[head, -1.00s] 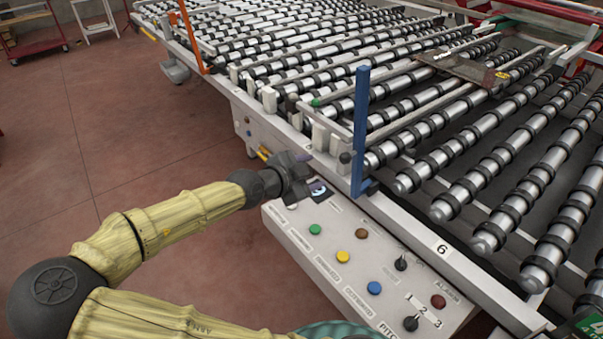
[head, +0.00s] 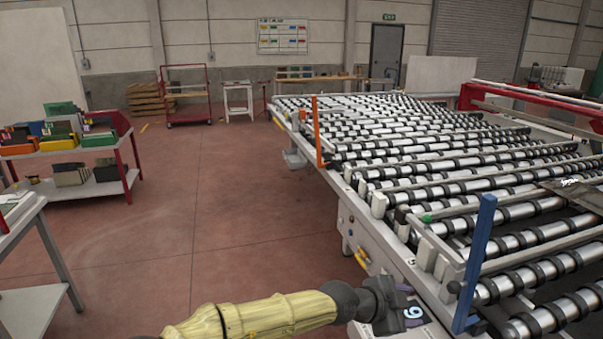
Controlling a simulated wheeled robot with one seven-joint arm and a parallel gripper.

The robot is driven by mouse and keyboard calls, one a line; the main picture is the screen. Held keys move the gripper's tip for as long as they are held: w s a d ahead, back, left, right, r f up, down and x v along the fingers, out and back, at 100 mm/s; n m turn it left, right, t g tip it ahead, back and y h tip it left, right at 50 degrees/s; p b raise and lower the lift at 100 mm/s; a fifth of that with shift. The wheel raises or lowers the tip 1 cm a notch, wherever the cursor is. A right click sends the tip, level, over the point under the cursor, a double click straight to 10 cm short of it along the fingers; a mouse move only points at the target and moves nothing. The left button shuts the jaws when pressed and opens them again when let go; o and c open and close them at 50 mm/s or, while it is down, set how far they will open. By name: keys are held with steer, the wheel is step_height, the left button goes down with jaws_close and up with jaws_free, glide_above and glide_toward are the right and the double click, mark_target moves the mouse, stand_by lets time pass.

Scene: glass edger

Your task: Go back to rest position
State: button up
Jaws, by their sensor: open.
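My gripper (head: 392,303) is at the bottom of the head view, at the end of my yellow-sleeved arm. It appears in front of the near edge of the roller conveyor (head: 362,215), over the upper end of the control panel. The dark jaws are open, and I see nothing held in them. The panel's buttons are out of view below the picture. A blue post (head: 475,258) stands on the conveyor edge to the right of my gripper.
An orange post (head: 317,132) stands farther along the conveyor. Open red floor (head: 225,215) lies to the left. A shelf cart with coloured bins (head: 60,143) and a table (head: 28,290) stand at the left. A red trolley (head: 187,97) is at the back.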

steer(key=s+a+f+n+g+y, duration=0.1)
steer(key=s+f+n+g+y, duration=0.2)
steer(key=f, duration=0.4)
steer(key=s+f+n+g+y, duration=0.1)
steer(key=s+f+n+y, duration=0.35)
steer(key=f, duration=0.25)
steer(key=s+a+r+n+t+y, duration=0.2)
steer(key=a+r+n+y, duration=0.2)
steer(key=a+r+n, duration=0.5)
steer(key=a+n, duration=0.1)
steer(key=n, duration=0.3)
steer(key=shift+s+a+r+t, duration=0.2)
steer(key=shift+s+r+t, duration=0.05)
steer(key=shift+s+t, duration=0.05)
